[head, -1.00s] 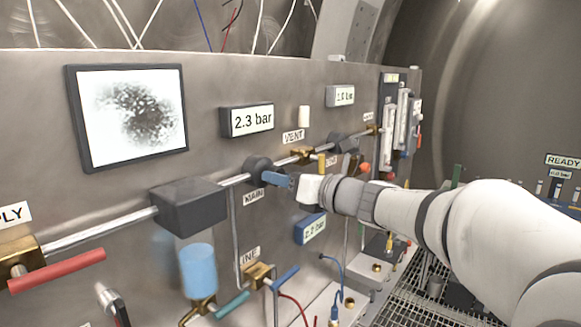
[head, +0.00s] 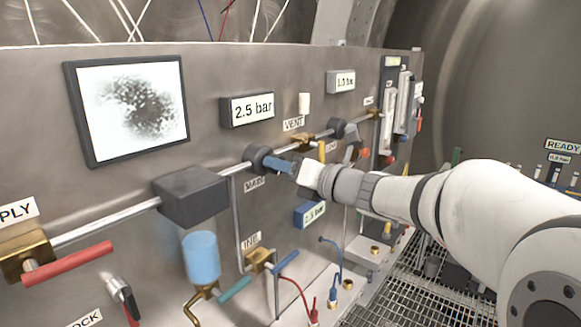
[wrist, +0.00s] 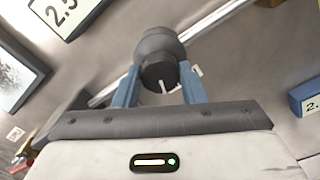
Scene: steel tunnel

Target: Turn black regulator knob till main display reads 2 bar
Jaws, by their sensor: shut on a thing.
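The black regulator knob (wrist: 159,72) sits on the pipe above the MAIN label (head: 255,183). A white pointer mark shows on its face in the wrist view. My gripper (head: 273,165) has its blue fingers on both sides of the knob and is shut on it; in the head view the fingers hide part of it. The regulator body (head: 256,155) shows behind the fingers. The main display (head: 247,108), above the knob, reads 2.5 bar. Part of that display also shows in the wrist view (wrist: 66,12).
A second display (head: 340,81) at upper right reads about 1.5 bar. A blue-framed display (head: 309,214) sits below my gripper. A red-handled valve (head: 70,263) is at lower left, a dark box (head: 190,196) is on the pipe, and a blue-filled cylinder (head: 201,257) hangs below.

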